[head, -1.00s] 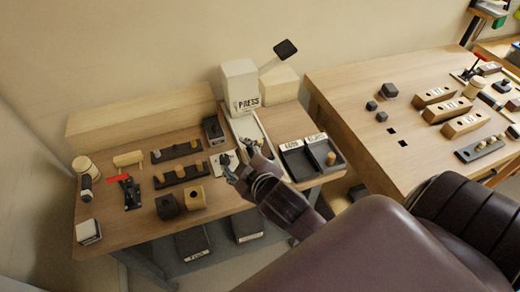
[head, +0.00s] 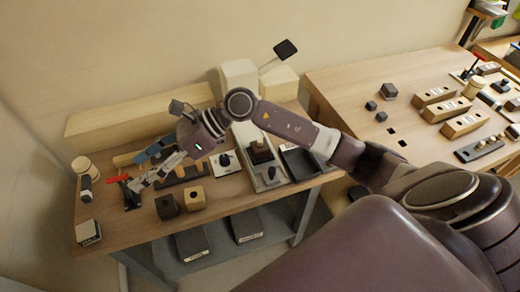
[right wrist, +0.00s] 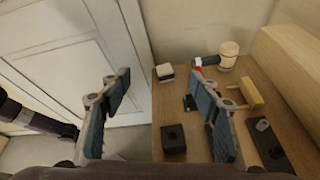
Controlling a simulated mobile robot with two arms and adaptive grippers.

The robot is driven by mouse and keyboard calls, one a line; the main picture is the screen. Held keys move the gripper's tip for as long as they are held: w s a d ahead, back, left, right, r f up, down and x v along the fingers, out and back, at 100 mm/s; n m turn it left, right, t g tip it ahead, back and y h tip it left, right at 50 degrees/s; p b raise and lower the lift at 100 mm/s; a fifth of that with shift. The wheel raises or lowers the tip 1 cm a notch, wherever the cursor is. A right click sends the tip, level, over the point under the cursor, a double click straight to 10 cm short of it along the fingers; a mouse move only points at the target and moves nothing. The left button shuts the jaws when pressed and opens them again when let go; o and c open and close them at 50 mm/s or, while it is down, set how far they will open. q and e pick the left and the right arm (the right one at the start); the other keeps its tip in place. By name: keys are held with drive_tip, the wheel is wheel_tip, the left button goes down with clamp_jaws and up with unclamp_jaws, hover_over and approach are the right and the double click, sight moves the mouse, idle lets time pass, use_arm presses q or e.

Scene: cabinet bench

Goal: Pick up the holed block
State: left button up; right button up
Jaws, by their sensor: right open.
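Two cube blocks with a round hole on top stand side by side at the bench's front edge. One is a dark block (head: 167,207), the other a light wooden block (head: 195,198). The dark block also shows in the right wrist view (right wrist: 174,139), beside the right finger. My right gripper (head: 138,172) is open and empty. It is above the bench's left part, behind and left of the dark block and apart from it. The right wrist view shows its two blue-padded fingers (right wrist: 158,85) spread wide. My left gripper is not in view.
A red-handled clamp (head: 130,195) is under the fingers. A white-topped box (head: 88,232) stands at the front left corner, a mallet (head: 84,170) behind it. A dark peg rack (head: 183,176) is partly hidden by my gripper. Trays (head: 300,162) lie at the right.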

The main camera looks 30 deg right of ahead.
drive_tip(key=w+d+f+n+g+h, duration=0.1)
drive_tip(key=w+d+f+n+h, duration=0.1)
drive_tip(key=d+f+h, duration=0.6)
drive_tip(key=r+g+h, duration=0.1)
drive_tip(key=g+h, duration=0.1)
drive_tip(key=h, duration=0.3)
hover_over(258, 141)
drive_tip(key=shift+w+a+r+n, duration=0.15)
drive_tip(key=shift+w+a+n, duration=0.05)
drive_tip(key=shift+n, duration=0.1)
drive_tip(key=shift+s+d+f, duration=0.1)
drive_tip(key=shift+d+f, duration=0.1)
drive_tip(key=shift+d, duration=0.05)
drive_tip(key=shift+f+p, duration=0.35)
drive_tip(key=shift+f, duration=0.55)
drive_tip(key=f, duration=0.1)
drive_tip(key=f+p, duration=0.1)
drive_tip(key=f, duration=0.1)
drive_tip(key=f+p, duration=0.1)
drive_tip(key=f, duration=0.1)
drive_tip(key=shift+s, duration=0.25)
drive_tip(key=shift+f, duration=0.25)
drive_tip(key=c, duration=1.3)
drive_tip(key=shift+w+r, duration=0.1)
drive_tip(key=shift+r, duration=0.05)
